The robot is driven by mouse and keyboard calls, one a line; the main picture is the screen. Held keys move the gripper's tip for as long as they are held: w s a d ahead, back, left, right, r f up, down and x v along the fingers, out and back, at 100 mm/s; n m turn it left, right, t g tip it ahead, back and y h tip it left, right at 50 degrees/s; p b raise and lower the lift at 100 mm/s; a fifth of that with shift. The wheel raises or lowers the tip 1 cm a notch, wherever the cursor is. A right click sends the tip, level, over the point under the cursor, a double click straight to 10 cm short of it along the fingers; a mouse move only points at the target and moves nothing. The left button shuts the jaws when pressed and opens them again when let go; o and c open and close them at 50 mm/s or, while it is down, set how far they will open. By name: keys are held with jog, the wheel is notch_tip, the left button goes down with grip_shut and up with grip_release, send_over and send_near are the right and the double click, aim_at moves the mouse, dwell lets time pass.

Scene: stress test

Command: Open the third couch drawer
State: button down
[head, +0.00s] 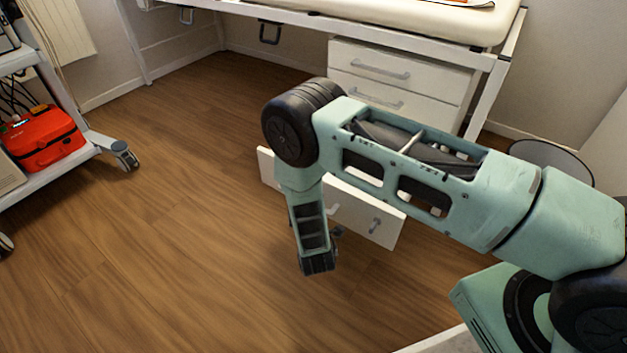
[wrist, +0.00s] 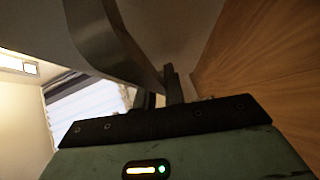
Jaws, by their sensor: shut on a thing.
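The couch drawer unit (head: 440,108) stands under the white couch, with two upper drawers that look closed. The third couch drawer (head: 390,236) is the low one; its white front stands well out from the unit, so it is open. Its grey handle (head: 376,226) shows partly beside my arm and looms large in the wrist view (wrist: 105,40). My gripper (head: 338,232) is at this handle, low over the floor, largely hidden by my own wrist. In the wrist view its dark fingers (wrist: 160,92) are shut on the handle. The drawer's inside is mostly hidden by my arm.
The couch frame (head: 370,35) and its leg stand above and beside the drawers. A trolley (head: 60,170) with a red case (head: 42,138) is at the left. A round bin (head: 550,153) stands at the right. The wooden floor (head: 170,220) before the drawer is clear.

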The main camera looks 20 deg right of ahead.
jog(key=shift+s+a, duration=0.95)
jog(key=shift+a, duration=0.2)
jog(key=c, duration=1.8)
grip_release()
jog(key=shift+o, duration=0.2)
jog(key=s+a+r+p, duration=0.2)
jog(key=s+p, duration=0.4)
jog(key=s, duration=1.1)
jog(key=shift+r, duration=0.2)
